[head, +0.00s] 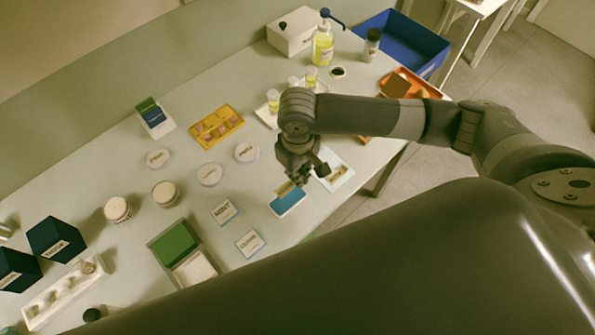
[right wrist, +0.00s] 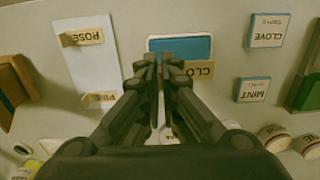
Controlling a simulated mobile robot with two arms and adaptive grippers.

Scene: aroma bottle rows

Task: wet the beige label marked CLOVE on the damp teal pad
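The teal pad (head: 289,204) lies near the table's front edge; it also shows in the right wrist view (right wrist: 185,46). My right gripper (head: 298,182) is over the pad's far edge, pointing down. In the right wrist view its fingers (right wrist: 161,62) are nearly together, shut on one end of the beige CLOVE label (right wrist: 203,70). The label's other end sticks out to the right, its last letters hidden by the fingers. It is at the pad's edge; whether it touches the pad I cannot tell. My left gripper is not in view.
A white sheet (right wrist: 92,75) beside the pad holds a beige ROSE label (right wrist: 88,37) and another beige label (right wrist: 100,99). White cards marked CLOVE (right wrist: 268,31) and MINT (right wrist: 253,90) lie on the other side. Round white lids (head: 210,174) and a yellow tray (head: 217,127) stand farther back.

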